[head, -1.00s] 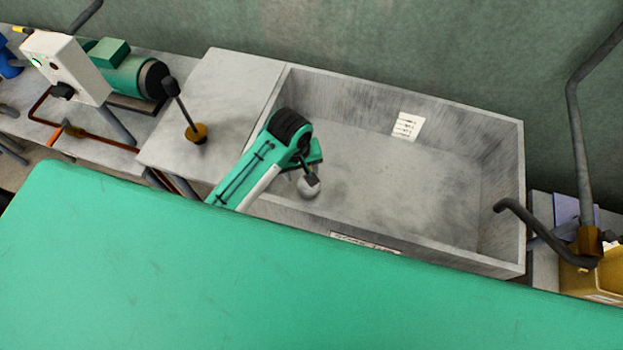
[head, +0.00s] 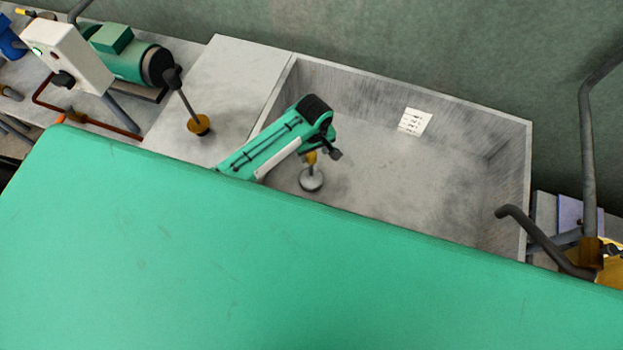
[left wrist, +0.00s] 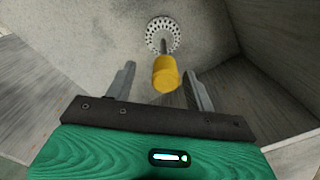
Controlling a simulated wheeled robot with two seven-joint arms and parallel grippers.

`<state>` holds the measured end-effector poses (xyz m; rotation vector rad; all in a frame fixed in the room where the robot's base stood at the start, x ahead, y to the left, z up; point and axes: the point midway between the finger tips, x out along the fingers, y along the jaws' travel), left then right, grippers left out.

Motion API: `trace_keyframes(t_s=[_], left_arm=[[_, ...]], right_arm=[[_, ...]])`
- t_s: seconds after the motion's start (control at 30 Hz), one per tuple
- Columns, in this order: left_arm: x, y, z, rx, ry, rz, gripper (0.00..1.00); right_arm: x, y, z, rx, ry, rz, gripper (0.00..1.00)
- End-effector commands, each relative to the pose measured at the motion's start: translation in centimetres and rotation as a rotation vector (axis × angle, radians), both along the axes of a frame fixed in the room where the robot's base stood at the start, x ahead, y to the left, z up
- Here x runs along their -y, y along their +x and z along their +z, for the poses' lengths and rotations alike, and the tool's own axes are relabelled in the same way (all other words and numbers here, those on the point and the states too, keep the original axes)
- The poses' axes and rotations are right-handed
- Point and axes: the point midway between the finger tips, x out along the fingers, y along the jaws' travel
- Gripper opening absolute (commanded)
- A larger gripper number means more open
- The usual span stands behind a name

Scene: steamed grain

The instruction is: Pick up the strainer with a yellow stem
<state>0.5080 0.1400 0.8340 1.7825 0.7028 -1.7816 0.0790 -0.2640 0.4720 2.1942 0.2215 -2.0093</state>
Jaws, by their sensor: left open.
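The strainer (head: 311,180) stands in the grey sink basin (head: 420,190), its round pale disc on the floor and its yellow stem (head: 311,157) pointing up. In the left wrist view, the perforated disc (left wrist: 162,24) is at top centre and the yellow handle (left wrist: 165,73) points toward the camera. My left gripper (head: 322,152) is above the strainer and partly hides it in the head view. In the wrist view, its fingers (left wrist: 159,72) are open, one on each side of the handle, with gaps on both sides. My right gripper is out of view.
The basin has raised walls around the strainer, with a white label (head: 415,121) on the back wall. A dark-handled tool with an orange-brown base (head: 199,124) stands on the counter at left. A bent grey pipe (head: 545,240) reaches over the basin's right end. The basin's right part is clear.

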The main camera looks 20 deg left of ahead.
Motion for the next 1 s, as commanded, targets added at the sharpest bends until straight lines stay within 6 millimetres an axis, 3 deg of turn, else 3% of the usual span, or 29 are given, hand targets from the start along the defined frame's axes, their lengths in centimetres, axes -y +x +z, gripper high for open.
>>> trace_keyframes(t_s=[0.2,0.4,0.67,0.73,0.97,1.0], left_arm=[[-0.6,-0.4,-2.4,-0.004,0.003,0.0,0.54],[-0.5,-0.4,-4.6,-0.002,0.001,0.0,0.54],[-0.5,-0.4,-5.0,0.0,0.0,0.0,0.54],[-0.5,-0.4,-5.0,0.0,0.0,0.0,0.46],[-0.5,-0.4,-4.9,-0.001,0.001,0.0,0.01],[-0.5,-0.4,-4.9,-0.001,0.001,0.0,0.0]], right_arm=[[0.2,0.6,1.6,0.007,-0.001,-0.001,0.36],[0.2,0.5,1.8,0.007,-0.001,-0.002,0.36],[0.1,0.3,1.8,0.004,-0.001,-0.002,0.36],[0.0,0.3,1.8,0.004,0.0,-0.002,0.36],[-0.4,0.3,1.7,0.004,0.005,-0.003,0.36],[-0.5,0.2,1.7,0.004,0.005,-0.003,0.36]])
